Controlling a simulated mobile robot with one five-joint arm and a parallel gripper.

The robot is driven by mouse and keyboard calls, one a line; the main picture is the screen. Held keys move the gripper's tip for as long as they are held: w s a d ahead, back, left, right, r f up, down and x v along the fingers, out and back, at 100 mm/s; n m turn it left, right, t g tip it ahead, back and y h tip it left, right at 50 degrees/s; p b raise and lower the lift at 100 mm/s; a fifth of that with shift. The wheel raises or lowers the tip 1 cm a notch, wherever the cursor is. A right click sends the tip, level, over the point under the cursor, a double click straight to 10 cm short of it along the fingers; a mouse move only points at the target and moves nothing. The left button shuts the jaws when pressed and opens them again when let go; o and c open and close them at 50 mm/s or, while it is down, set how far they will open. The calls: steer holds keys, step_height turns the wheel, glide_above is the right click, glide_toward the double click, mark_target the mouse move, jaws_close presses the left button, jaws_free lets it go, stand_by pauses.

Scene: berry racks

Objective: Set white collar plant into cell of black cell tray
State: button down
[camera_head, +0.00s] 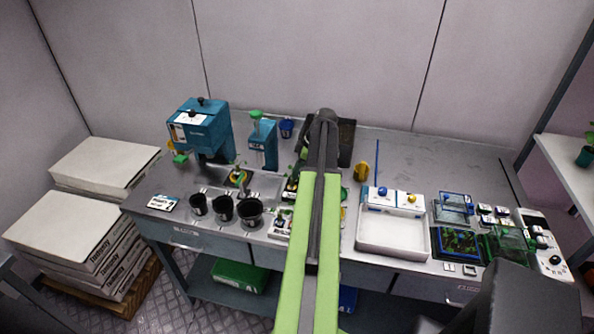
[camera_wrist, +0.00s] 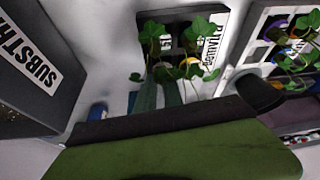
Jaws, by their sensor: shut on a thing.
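My gripper (camera_wrist: 160,92) shows in the wrist view as two dark green fingers close together, shut on a small green plant (camera_wrist: 192,76) with pale stems. A black cell tray (camera_wrist: 178,32) with a white printed label lies just beyond the fingertips, below the plant. More leaves overlap the tray at its left, so I cannot tell which cells are empty. In the head view, my arm hides the gripper and the plant.
A second tray (camera_wrist: 249,52) with plants and coloured collars lies right of the first. A black substrate bin (camera_wrist: 36,68) stands close at the left. In the head view, several black pots (camera_head: 223,208) stand left of my arm, and a white basin (camera_head: 392,236) right of it.

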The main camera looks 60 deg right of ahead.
steer(key=c, duration=1.4)
jaws_free()
step_height(320, 180, up, 9)
steer(key=p, duration=0.9)
